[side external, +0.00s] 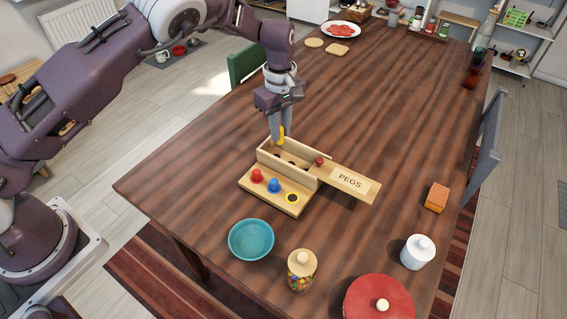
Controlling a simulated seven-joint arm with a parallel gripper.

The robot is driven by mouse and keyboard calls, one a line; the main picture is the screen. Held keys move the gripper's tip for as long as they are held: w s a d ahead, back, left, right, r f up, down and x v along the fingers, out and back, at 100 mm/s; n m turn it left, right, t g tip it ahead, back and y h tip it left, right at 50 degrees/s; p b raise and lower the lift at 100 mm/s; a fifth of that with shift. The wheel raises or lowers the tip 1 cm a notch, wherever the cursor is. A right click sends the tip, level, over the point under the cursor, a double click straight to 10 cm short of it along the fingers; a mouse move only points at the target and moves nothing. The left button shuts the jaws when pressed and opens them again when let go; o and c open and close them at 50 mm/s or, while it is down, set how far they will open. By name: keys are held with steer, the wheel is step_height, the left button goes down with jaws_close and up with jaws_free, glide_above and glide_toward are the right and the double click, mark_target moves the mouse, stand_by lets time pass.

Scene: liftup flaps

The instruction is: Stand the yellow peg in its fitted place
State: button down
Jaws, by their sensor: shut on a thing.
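The yellow peg (282,134) is held between the fingers of my gripper (278,136), which points down above the back left part of an open wooden box (288,172). Whether the peg's lower end is clear of the box is hard to tell. A wooden board (270,200) lies along the box's front side. A red peg (256,175) and a blue peg (274,185) stand in it. At its right end is an empty dark hole in a yellow ring (292,198). A panel marked PEGS (350,181) extends from the box's right end.
A red knob-like thing (319,161) shows at the box's right end. A teal bowl (251,239), a candy jar (302,270), a white jar (417,252) and a red lidded pot (379,299) stand in front. An orange block (437,197) lies right.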

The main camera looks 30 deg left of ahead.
steer(key=s+d+m, duration=0.3)
steer(key=s+d, duration=0.5)
steer(key=d, duration=0.1)
steer(key=shift+m, duration=0.3)
step_height(320, 180, down, 10)
steer(key=shift+r, duration=0.1)
steer(key=c, duration=1.3)
jaws_free()
